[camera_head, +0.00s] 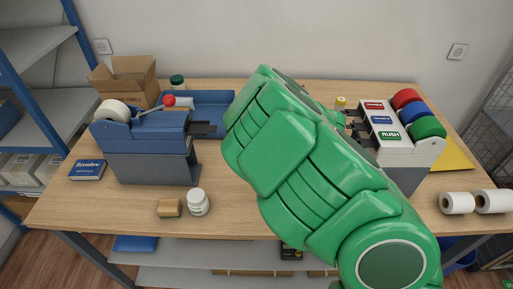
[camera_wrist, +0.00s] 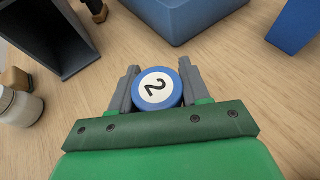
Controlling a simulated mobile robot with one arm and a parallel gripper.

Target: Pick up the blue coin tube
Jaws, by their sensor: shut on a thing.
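The blue coin tube (camera_wrist: 174,97) is between the two grey fingers of my gripper (camera_wrist: 157,92) in the wrist view. Its round white end with a black "2" faces the camera. The fingers touch it on both sides, so my gripper is shut on it. I cannot tell whether the tube stands on the wooden counter or is just above it. In the head view my green arm hides the tube and the fingers.
On the counter (camera_head: 235,215), a blue-grey tape dispenser (camera_head: 150,165) stands left and a blue tray (camera_head: 217,103) lies behind. A white bottle (camera_head: 198,203) and tan block (camera_head: 169,208) sit in front. A label dispenser (camera_head: 395,153) stands right, near white rolls (camera_head: 457,203).

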